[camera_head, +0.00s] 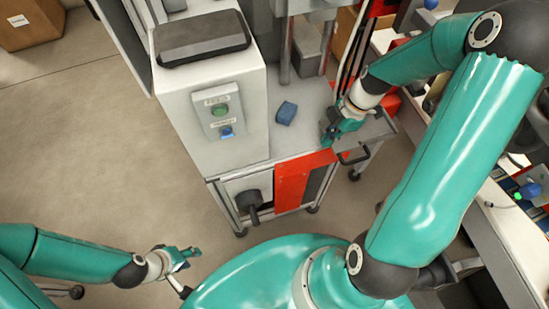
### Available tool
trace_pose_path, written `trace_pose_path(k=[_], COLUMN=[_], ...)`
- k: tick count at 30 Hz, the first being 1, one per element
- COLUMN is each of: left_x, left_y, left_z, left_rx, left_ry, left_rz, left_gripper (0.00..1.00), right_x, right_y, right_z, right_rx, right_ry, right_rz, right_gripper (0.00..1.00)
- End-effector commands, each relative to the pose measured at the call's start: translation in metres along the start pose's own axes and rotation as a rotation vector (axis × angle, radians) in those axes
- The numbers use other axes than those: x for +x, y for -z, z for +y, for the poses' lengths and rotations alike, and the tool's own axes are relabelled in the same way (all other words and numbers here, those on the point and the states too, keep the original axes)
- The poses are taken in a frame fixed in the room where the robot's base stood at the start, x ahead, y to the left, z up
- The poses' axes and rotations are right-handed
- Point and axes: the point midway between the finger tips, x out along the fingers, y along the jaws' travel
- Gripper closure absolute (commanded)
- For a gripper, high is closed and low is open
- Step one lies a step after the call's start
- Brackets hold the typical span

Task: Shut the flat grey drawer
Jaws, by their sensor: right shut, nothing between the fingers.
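What looks like the flat grey drawer (376,128) sticks out at the right end of the grey bench in the head view. A black handle (354,158) is on its near front edge. My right gripper (328,138) is shut and empty. It is just left of the drawer, near the bench's front edge; I cannot tell whether it touches anything. My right arm hides part of the area behind it. My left gripper (192,255) is low at the left over the floor, far from the drawer. Its fingers are too small to read.
A white machine box (186,117) with green and blue buttons stands on the left of the bench (290,142). A small blue block (286,112) lies on the bench. A red panel (304,178) is on the bench front.

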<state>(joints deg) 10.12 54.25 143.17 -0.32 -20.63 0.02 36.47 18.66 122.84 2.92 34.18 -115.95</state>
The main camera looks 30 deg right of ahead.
Motion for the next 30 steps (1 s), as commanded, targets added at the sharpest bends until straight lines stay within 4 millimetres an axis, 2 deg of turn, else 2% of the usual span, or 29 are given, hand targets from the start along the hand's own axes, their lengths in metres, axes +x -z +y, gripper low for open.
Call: trace_pose_path(k=[1, 3, 10, 15, 30], left_x=[0.009, 0.013, 0.021, 0.022, 0.020], left_y=[0.000, 0.000, 0.000, 0.000, 0.000], left_z=[-0.003, -0.005, -0.007, -0.008, -0.007], left_rx=[0.000, 0.000, 0.000, 0.000, 0.000], left_ry=[0.000, 0.000, 0.000, 0.000, 0.000], left_rz=[0.000, 0.000, 0.000, 0.000, 0.001], left_gripper=[0.60, 0.60, 0.60, 0.60, 0.60], right_x=[-0.001, -0.007, -0.021, -0.025, -0.027], right_y=[-0.016, -0.032, -0.064, -0.072, -0.072], right_z=[0.001, 0.001, 0.001, 0.001, 0.003], right_rx=[0.007, 0.005, 0.001, -0.002, -0.003], right_ry=[-0.005, -0.004, -0.001, 0.000, -0.008], right_rz=[-0.003, -0.003, -0.001, -0.002, -0.011], right_gripper=[1.00, 1.00, 1.00, 1.00, 1.00])
